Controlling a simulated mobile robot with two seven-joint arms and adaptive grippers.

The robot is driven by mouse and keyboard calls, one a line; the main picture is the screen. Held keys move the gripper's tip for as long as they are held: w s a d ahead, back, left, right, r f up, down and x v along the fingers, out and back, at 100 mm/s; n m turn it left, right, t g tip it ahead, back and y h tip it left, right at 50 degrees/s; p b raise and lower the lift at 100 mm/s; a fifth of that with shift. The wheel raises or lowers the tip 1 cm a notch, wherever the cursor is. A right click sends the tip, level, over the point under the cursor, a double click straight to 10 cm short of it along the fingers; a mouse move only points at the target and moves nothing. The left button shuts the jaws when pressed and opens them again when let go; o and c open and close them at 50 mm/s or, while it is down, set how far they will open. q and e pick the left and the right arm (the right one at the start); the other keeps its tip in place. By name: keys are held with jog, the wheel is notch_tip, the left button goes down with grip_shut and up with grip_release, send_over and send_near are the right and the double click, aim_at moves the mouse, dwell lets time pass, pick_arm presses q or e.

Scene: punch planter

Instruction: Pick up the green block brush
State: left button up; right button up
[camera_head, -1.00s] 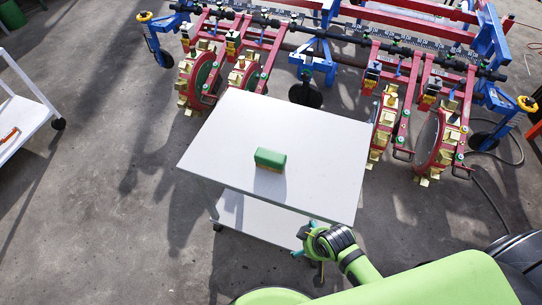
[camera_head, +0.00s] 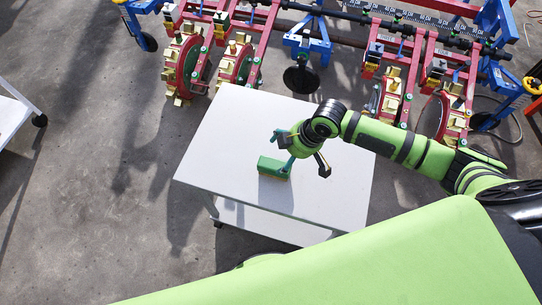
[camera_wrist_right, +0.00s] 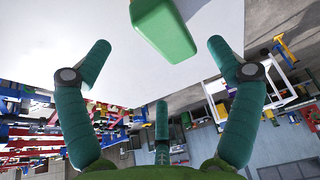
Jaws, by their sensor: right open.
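The green block brush (camera_head: 272,167) lies on the white cart top, near its middle, with a tan lower side. In the right wrist view the green block (camera_wrist_right: 164,28) shows at the top centre, beyond the fingertips. My right gripper (camera_head: 303,156) hangs over the cart just to the right of the brush. In the right wrist view its green fingers (camera_wrist_right: 153,62) are spread wide with nothing between them. I cannot tell how high the fingers are above the table, and one finger is close to the brush's edge in the head view. My left gripper does not show.
The white cart top (camera_head: 222,140) is otherwise bare and has a lower shelf. A red and blue planter machine (camera_head: 390,92) with toothed wheels stands close behind the cart. Another white cart (camera_head: 12,115) is at the far left. Grey floor is open to the left.

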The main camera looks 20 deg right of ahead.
aim_at(276, 161)
jog(key=shift+a+f, duration=0.15)
jog(key=shift+f, duration=0.15)
jog(key=shift+s+a+f, duration=0.1)
jog(key=shift+a+f, duration=0.1)
jog(key=shift+f, duration=0.05)
jog(key=x, duration=0.4)
jog(key=shift+w+a+p, duration=0.25)
jog(key=shift+p, duration=0.1)
jog(key=shift+w+f, duration=0.1)
jog(key=shift+f, duration=0.25)
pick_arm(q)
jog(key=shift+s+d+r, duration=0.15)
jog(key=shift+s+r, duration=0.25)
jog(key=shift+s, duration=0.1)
pick_arm(e)
jog(key=shift+a+f, duration=0.1)
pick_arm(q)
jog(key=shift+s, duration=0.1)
pick_arm(e)
jog(key=shift+f, duration=0.25)
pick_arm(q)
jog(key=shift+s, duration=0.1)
pick_arm(e)
jog(key=c, duration=1.3)
